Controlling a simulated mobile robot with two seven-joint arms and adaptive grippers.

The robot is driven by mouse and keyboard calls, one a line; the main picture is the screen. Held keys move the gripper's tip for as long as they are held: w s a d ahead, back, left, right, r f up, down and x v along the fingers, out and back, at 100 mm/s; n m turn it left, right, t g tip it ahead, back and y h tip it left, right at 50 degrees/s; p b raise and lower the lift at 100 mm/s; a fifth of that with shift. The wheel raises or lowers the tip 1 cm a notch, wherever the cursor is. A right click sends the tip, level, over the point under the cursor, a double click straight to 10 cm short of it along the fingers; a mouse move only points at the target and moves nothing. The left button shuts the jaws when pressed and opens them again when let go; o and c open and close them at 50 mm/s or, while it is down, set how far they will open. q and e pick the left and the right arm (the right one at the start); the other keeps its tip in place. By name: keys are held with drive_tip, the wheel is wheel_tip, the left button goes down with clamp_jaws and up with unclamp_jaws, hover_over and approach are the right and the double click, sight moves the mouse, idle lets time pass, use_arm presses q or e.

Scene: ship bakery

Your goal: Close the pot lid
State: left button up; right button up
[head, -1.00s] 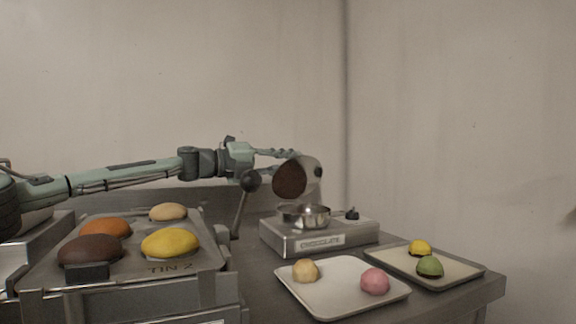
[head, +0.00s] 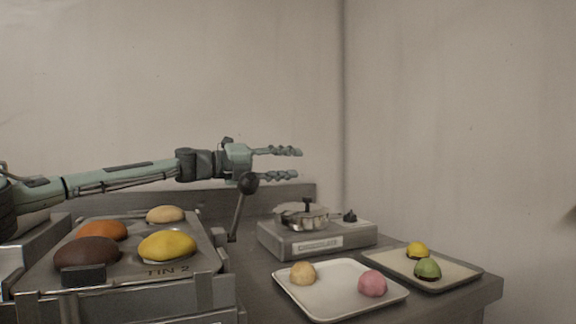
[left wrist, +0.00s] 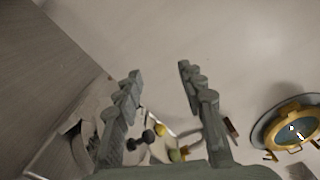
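The small metal pot (head: 306,223) stands on the warmer box labelled CHOCOLATE (head: 320,242). Its lid (head: 303,212), with a dark upright handle (head: 307,203) on top, is down over the pot and looks about level. Whether its rim seats fully all round is too small to tell. My left gripper (head: 299,164) is above the lid, apart from it, with its fingers spread and nothing between them. The left wrist view also shows the left gripper (left wrist: 160,72) open and empty. My right gripper is not in view.
A tin marked TIN 2 (head: 211,259) with several coloured loaves stands at left, beside a black-knobbed lever (head: 249,183) near my left gripper. Two trays (head: 330,308) (head: 464,273) with small buns lie in front and right. A brass-rimmed porthole (left wrist: 279,116) shows in the left wrist view.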

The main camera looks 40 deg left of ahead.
use_arm(q)
wheel_tip(320, 180, up, 10)
idle(0.4)
drive_tip(key=shift+f, duration=0.1)
